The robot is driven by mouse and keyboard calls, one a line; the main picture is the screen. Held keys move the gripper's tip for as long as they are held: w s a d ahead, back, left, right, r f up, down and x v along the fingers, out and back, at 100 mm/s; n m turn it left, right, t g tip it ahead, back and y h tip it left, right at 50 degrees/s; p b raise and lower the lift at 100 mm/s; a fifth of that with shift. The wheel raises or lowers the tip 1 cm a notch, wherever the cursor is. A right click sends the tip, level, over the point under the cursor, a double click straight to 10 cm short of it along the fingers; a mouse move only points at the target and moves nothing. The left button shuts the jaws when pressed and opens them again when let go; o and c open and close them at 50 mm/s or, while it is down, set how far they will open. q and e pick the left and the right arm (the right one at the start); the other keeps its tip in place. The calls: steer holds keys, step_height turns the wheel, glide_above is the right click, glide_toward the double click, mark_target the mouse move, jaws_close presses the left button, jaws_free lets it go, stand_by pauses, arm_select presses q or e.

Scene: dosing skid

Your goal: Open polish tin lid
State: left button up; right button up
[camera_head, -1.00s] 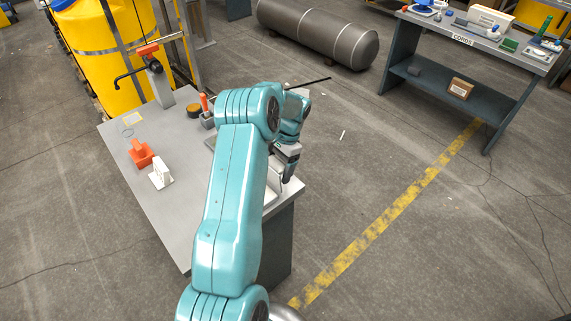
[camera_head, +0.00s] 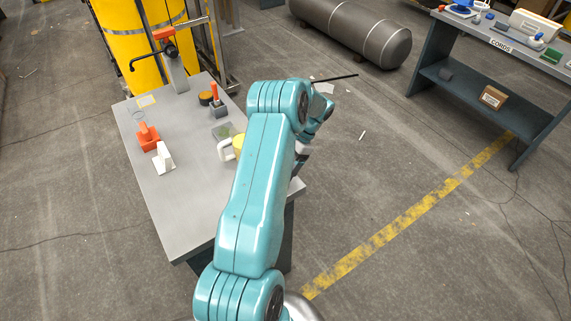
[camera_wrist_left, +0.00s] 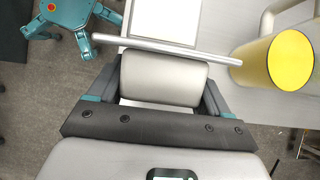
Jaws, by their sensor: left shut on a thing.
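A small round tin (camera_head: 206,98) with a dark side and an amber-brown top stands at the far part of the grey bench. I cannot make out whether its lid is seated. In the head view my teal arm hides most of this gripper, near the bench's right edge and well apart from the tin. My right gripper is not in view.
A white vessel with a yellow top (camera_head: 238,144) and a handle stands close to my arm; its yellow face (camera_wrist_left: 291,62) shows in the wrist view. An orange block (camera_head: 148,137), a white wedge (camera_head: 163,158) and an orange-handled item (camera_head: 216,100) share the grey bench (camera_head: 185,205).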

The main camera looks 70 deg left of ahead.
arm_select(q)
steer(key=shift+w+a+f+g, duration=0.1)
steer(key=shift+w+g, duration=0.05)
steer(key=shift+g, duration=0.15)
steer(key=shift+w+f+g+b, duration=0.15)
steer(key=shift+f+g+b, duration=0.1)
steer(key=shift+g+b, duration=0.35)
steer(key=o, duration=1.4)
steer(key=shift+r, duration=0.1)
